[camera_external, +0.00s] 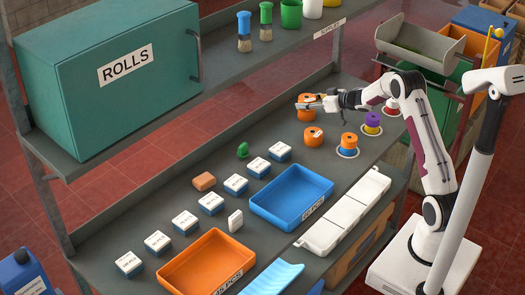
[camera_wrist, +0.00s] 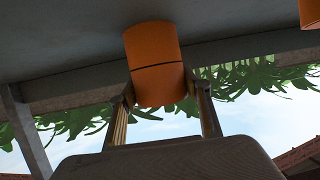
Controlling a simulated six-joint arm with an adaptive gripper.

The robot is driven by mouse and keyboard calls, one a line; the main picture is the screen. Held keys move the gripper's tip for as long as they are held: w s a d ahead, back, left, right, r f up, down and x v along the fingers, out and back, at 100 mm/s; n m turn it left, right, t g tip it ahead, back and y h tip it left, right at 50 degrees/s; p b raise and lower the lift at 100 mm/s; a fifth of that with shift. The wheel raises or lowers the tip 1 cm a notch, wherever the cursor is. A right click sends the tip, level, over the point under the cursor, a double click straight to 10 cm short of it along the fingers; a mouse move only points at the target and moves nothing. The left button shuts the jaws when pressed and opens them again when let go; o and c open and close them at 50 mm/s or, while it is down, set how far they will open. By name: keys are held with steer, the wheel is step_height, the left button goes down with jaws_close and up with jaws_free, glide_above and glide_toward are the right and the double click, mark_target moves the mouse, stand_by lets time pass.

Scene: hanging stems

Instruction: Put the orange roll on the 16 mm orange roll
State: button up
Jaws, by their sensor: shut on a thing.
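My gripper (camera_external: 313,103) is shut on an orange roll (camera_external: 306,112) over the far part of the bench. In the wrist view the roll (camera_wrist: 153,50) sits between the two fingers (camera_wrist: 160,98), with a dark line across its side. A second orange roll (camera_external: 313,137) with a small pale label stands on the bench just below the held one in the picture. The sizes on the labels are too small to read. Whether the held roll touches the bench is unclear.
A purple roll (camera_external: 373,119) on a yellow base and a red roll (camera_external: 391,109) stand to the right. A blue tray (camera_external: 262,210), white tray (camera_external: 325,238) and several labelled boxes lie nearer. An upper shelf (camera_external: 240,65) with the teal ROLLS cabinet (camera_external: 80,95) overhangs the bench's back.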

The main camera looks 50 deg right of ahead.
steer(key=shift+f, duration=0.1)
steer(key=o, duration=1.2)
steer(key=shift+r, duration=0.2)
steer(key=shift+v, duration=5.95)
steer(key=shift+a, duration=0.1)
